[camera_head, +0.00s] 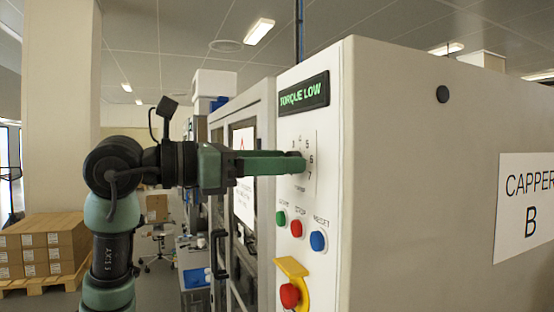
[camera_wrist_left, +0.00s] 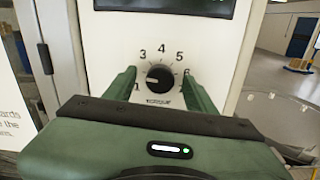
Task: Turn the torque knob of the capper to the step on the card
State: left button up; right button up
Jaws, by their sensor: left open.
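The torque knob (camera_wrist_left: 160,77) is a round black knob on the capper's white front panel. Its white mark points left, toward the low end of the scale; the exact step is hard to read. The digits 3, 4, 5 and 6 show around it. My left gripper (camera_wrist_left: 159,84) is open, with one green finger on each side of the knob; I cannot tell whether they touch it. In the head view the left gripper (camera_head: 298,163) reaches the dial and hides the knob. The display (camera_head: 303,95) above reads "TORQUE LOW". I see no step card.
Below the dial are a green button (camera_head: 281,218), a red button (camera_head: 296,228), a blue button (camera_head: 318,241) and a red emergency stop (camera_head: 290,295) on yellow. A "CAPPER B" sign (camera_head: 527,207) is on the side wall. A door handle (camera_head: 219,254) stands out left of the panel.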

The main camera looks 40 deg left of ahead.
pick_arm(q)
grip_shut()
pick_arm(e)
jog(key=shift+s+d, duration=0.3)
jog(key=shift+d, duration=0.05)
jog(key=shift+s, duration=0.1)
pick_arm(q)
jog(key=shift+m, duration=0.3)
jog(key=m, duration=2.3)
jog(key=shift+f, duration=0.2)
pick_arm(e)
jog(key=shift+f, duration=0.1)
